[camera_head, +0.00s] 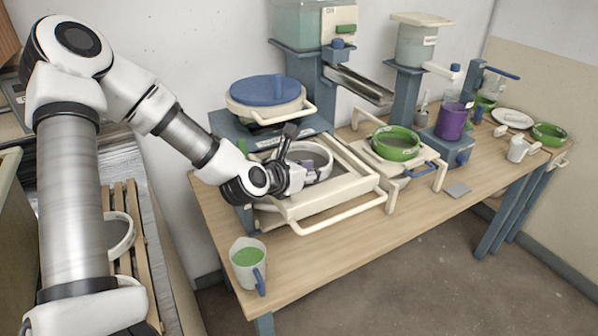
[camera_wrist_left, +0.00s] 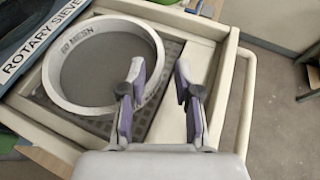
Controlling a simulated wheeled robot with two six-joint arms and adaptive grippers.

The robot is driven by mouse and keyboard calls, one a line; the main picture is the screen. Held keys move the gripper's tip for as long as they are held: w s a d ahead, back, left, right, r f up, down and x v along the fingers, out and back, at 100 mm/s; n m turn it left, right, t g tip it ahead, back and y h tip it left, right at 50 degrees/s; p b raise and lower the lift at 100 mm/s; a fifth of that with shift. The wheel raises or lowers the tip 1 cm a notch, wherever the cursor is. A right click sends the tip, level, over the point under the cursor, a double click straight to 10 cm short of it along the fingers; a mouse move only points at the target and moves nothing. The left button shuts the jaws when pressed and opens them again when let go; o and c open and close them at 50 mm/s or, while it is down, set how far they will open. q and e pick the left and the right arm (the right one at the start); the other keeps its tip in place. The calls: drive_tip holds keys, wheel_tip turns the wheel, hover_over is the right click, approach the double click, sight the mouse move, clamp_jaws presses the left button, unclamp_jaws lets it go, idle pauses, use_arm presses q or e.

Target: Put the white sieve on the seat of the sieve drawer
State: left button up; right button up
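The white sieve (camera_head: 324,173) is a ring with dark mesh inside the pulled-out cream sieve drawer (camera_head: 345,194). In the left wrist view the sieve (camera_wrist_left: 75,40) has lettering on its inner wall and lies over the dark perforated seat (camera_wrist_left: 172,52) of the drawer (camera_wrist_left: 222,80). Bits of the seat show around the ring; whether it sits flush I cannot tell. My left gripper (camera_head: 296,178) is over the drawer by the sieve's near rim. In the wrist view its fingers (camera_wrist_left: 160,88) are apart, with the left finger overlapping the rim. My right gripper is out of view.
A jug of green glaze (camera_head: 248,262) is near the table's front left. A green sieve (camera_head: 396,143) and a purple cup (camera_head: 452,121) stand right. Another white ring (camera_head: 120,236) lies on the left rack.

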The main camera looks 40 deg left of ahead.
use_arm(q)
drive_tip(key=v, duration=0.2)
drive_tip(key=p+v, duration=0.1)
drive_tip(key=v, duration=0.1)
drive_tip(key=shift+r, duration=0.25)
drive_tip(key=p+v, duration=0.2)
drive_tip(key=p, duration=0.3)
drive_tip(key=shift+s+a+r, duration=0.15)
drive_tip(key=shift+s+r, duration=0.15)
drive_tip(key=shift+s+p, duration=0.25)
drive_tip(key=shift+p, duration=0.15)
drive_tip(key=shift+s+f, duration=0.1)
drive_tip(key=shift+s, duration=0.15)
drive_tip(key=shift+f, duration=0.1)
drive_tip(key=shift+w, duration=0.1)
